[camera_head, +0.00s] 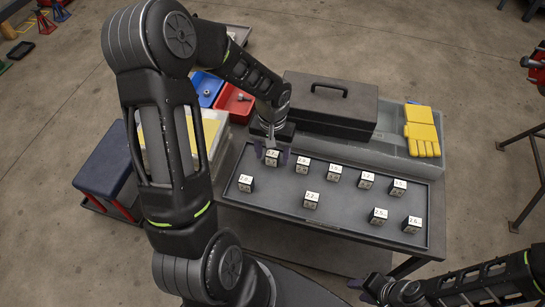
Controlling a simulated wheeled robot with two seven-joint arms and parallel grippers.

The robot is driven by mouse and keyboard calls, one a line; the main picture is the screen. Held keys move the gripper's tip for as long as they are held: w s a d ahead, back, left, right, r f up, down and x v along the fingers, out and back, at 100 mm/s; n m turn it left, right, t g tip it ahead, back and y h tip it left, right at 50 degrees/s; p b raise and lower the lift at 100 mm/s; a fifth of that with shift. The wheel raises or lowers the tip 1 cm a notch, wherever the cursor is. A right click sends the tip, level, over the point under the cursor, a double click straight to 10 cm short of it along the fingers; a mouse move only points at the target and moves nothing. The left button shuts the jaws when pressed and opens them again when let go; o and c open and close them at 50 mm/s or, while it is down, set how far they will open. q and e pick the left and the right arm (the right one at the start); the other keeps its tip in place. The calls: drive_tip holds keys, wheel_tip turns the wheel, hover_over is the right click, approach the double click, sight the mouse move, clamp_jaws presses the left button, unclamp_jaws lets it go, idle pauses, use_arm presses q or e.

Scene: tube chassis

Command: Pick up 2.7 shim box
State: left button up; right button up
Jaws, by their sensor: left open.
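Several small dark shim boxes with white numbered labels stand on a grey tray (345,221) on the table. My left gripper (271,155) points down at the tray's back left corner. Its fingers are open on either side of one box (272,160), whose label looks like 2.7 but is small and partly covered. I cannot tell whether the fingers touch it. The box appears to rest on the tray. My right gripper (372,287) is at the bottom, in front of the table and away from the boxes; its finger gap is unclear.
Other shim boxes stand close by, the nearest to the right (303,166) and front left (246,184). A dark toolbox (330,103) stands behind the tray, with yellow gloves (422,131) to its right. Blue (207,88) and red (234,103) bins lie behind my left arm.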

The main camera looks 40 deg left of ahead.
use_arm(q)
drive_tip(key=shift+c, duration=0.2)
clamp_jaws()
idle(0.5)
